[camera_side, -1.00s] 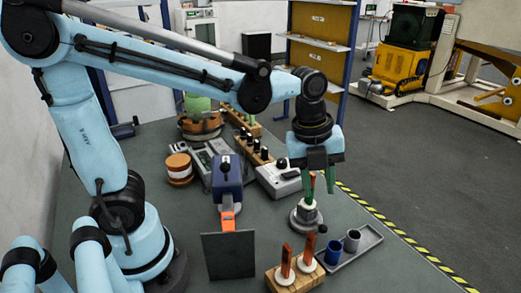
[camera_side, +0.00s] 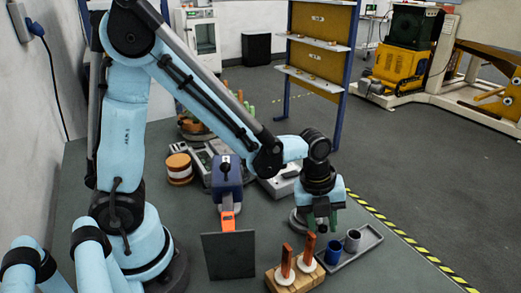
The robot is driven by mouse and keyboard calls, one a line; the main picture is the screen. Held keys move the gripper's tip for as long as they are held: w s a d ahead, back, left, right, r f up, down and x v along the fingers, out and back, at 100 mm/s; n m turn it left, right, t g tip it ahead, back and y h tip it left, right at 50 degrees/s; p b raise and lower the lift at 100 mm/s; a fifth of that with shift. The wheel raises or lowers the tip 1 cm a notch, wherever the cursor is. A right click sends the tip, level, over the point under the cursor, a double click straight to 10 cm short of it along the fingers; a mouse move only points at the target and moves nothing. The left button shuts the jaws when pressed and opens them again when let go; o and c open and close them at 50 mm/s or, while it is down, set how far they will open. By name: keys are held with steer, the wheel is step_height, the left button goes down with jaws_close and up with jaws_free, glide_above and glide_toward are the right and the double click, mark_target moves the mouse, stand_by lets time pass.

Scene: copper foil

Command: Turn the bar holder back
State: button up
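The bar holder appears to be the round grey base (camera_side: 298,219) on the bench, right of centre. My gripper (camera_side: 322,224) points straight down in front of it and low over the bench, with its green fingertips apart. The gripper hides most of the holder's upper part and any bar in it. I cannot tell whether the fingers are around the holder, touching it or beside it.
A wooden block (camera_side: 296,279) with two orange-handled pieces stands in front. A grey tray (camera_side: 362,251) holding a blue cup (camera_side: 333,253) and a grey cup (camera_side: 352,241) lies close on the right. A dark upright plate (camera_side: 229,256) and a blue device (camera_side: 227,180) stand left.

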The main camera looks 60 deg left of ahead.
steer(key=shift+f, duration=0.2)
jaws_close()
